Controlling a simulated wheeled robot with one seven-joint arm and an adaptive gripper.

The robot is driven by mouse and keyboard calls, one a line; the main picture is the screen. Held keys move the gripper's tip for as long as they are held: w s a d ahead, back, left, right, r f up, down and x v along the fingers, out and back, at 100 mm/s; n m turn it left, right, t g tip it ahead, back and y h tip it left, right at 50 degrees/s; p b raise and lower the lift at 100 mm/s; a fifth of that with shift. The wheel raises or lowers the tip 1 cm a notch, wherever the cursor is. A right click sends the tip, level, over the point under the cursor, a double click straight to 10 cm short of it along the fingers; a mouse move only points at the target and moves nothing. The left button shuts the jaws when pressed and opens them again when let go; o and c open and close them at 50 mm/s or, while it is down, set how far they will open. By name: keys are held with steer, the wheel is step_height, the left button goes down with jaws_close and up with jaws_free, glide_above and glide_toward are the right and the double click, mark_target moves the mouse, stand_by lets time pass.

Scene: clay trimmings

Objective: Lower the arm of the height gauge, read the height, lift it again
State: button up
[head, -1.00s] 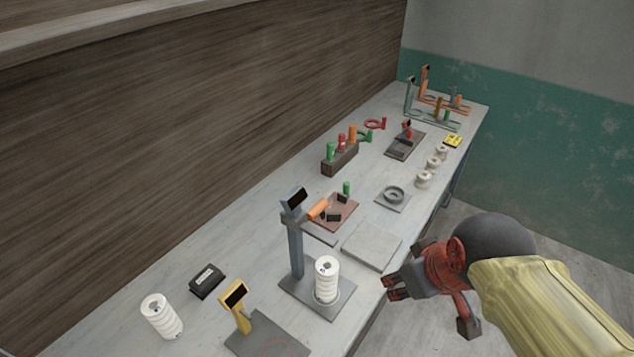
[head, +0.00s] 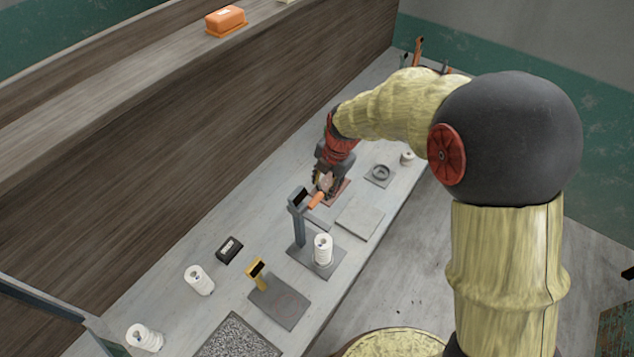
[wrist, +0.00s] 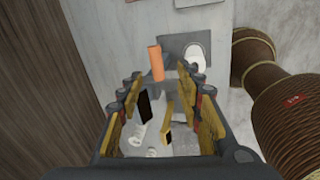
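The height gauge (head: 298,228) is a blue-grey post with a dark display (head: 299,199) at its top and an orange arm piece (head: 316,201) sticking out to the side. Its dark base plate (head: 338,258) carries a white ribbed cylinder (head: 323,250). My gripper (head: 322,186) is just behind the top of the gauge, close to the orange piece. In the wrist view my gripper (wrist: 158,88) is open, and the orange piece (wrist: 157,64) shows near its fingertips, not visibly held. The white cylinder (wrist: 195,56) is beyond it. The display reading is not legible.
A yellow gauge (head: 257,271) on a dark plate (head: 280,303) stands nearer, beside a black box (head: 229,249) and white ribbed cylinders (head: 199,281). A flat grey slab (head: 360,217) lies right of the gauge. The wooden wall (head: 230,130) bounds the bench's left side.

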mark_target(317, 198)
steer(key=shift+n, duration=0.7)
steer(key=shift+a+p+x, duration=0.15)
steer(key=shift+p+x, duration=0.35)
steer(key=shift+x, duration=1.65)
steer(key=shift+a+p+x, duration=0.2)
steer(key=shift+p+x, duration=0.3)
steer(key=shift+x, duration=1.65)
steer(key=shift+w+r, duration=0.1)
steer(key=shift+w, duration=0.05)
steer(key=shift+c, duration=0.3)
jaws_close()
